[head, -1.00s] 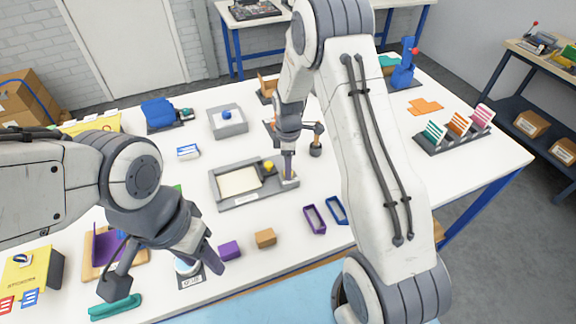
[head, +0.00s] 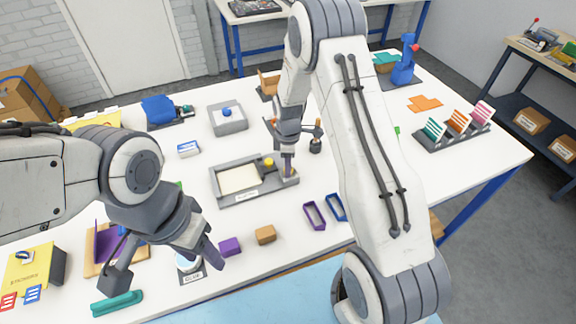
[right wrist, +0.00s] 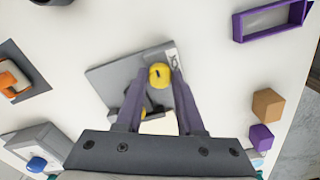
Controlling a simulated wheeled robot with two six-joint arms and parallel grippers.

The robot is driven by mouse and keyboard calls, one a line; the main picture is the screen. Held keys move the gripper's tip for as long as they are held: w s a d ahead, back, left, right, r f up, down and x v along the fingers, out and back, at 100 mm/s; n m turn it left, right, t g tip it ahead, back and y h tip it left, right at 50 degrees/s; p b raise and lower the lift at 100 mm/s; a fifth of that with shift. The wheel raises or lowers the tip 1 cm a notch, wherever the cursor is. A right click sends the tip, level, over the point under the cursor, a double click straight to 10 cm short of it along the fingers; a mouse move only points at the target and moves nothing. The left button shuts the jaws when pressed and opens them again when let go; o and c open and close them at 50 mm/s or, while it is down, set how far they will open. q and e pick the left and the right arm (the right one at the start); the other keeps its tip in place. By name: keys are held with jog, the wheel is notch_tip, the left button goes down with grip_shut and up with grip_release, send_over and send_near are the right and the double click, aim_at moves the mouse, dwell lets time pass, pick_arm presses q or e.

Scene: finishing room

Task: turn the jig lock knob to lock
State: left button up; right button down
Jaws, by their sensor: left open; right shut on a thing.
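The grey jig (head: 225,203) lies near the middle of the white table, with a pale panel (head: 238,179) in it. My right gripper (head: 287,173) is at the jig's right end. In the right wrist view its purple fingers are shut on the round yellow knob (right wrist: 160,74), one on each side. The knob has a dark mark on top, and a small label (right wrist: 172,56) lies beside it. In the head view the fingers hide the knob. Another yellow part (head: 267,162) stands on the jig nearby. My left gripper (head: 163,268) is open and empty over the front left of the table.
Two open frames, purple (head: 314,215) and blue (head: 336,207), lie right of the jig. A purple block (head: 230,246) and a tan block (head: 265,235) lie in front of it. A grey box with a blue button (head: 228,118) stands behind it.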

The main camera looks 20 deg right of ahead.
jog(key=m+b, duration=0.1)
jog(key=m, duration=0.3)
jog(key=m+b, duration=0.1)
jog(key=m, duration=0.3)
jog(key=shift+m, duration=0.3)
jog(key=m+b, duration=0.1)
jog(key=m, duration=0.3)
jog(key=shift+m, duration=0.3)
jog(key=shift+w+r+m+b, duration=0.1)
jog(key=shift+m+b, duration=0.2)
jog(key=shift+m, duration=1.9)
jog(key=c, duration=0.5)
grip_release()
